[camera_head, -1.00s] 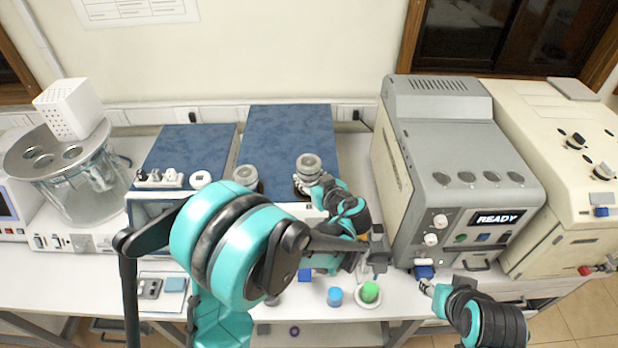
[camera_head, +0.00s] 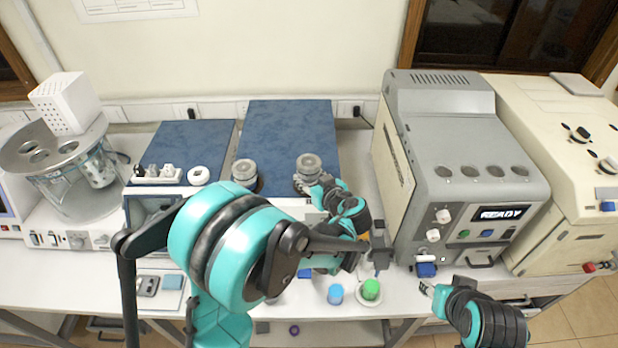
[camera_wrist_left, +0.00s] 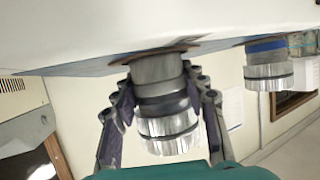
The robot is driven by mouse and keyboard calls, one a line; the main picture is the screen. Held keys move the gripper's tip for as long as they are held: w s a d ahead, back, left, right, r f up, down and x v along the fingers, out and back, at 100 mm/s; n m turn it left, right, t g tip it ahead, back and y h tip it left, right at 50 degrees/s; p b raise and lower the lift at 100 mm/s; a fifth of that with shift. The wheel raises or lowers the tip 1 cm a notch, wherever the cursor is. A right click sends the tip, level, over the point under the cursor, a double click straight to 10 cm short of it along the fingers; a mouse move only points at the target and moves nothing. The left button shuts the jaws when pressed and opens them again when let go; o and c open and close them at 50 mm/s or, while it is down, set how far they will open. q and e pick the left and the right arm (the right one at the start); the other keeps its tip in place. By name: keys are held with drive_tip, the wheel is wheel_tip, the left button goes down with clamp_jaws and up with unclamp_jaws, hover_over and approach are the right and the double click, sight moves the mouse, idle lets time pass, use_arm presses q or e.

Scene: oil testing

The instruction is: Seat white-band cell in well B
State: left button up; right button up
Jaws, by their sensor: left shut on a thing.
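A silver metal cell (camera_head: 309,163) stands upright at the front of the blue-topped unit, at the right-hand position. My left gripper (camera_head: 310,183) is shut on it from the front. In the left wrist view, which looks upside down, the fingers of my left gripper (camera_wrist_left: 163,105) flank the held cell (camera_wrist_left: 160,90); its band looks dark grey there. Its base meets a brownish ring on the unit's surface; how deep it sits is hidden. A second cell (camera_head: 244,170) stands to the left; in the wrist view this cell (camera_wrist_left: 267,65) has a blue band. My right gripper (camera_head: 427,289) is low at right, its jaws unclear.
The blue-topped unit (camera_head: 290,125) lies behind my left arm. A grey machine reading READY (camera_head: 440,130) stands to the right. Blue (camera_head: 335,293) and green (camera_head: 371,289) capped items sit near the front edge. A glass bath (camera_head: 75,185) is at far left.

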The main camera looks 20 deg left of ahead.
use_arm(q)
drive_tip(key=shift+f, duration=0.3)
drive_tip(key=o, duration=1)
drive_tip(key=shift+f+b, duration=0.1)
drive_tip(key=shift+b, duration=0.25)
drive_tip(key=o, duration=0.5)
drive_tip(key=v, duration=1.2)
drive_tip(key=shift+s, duration=0.1)
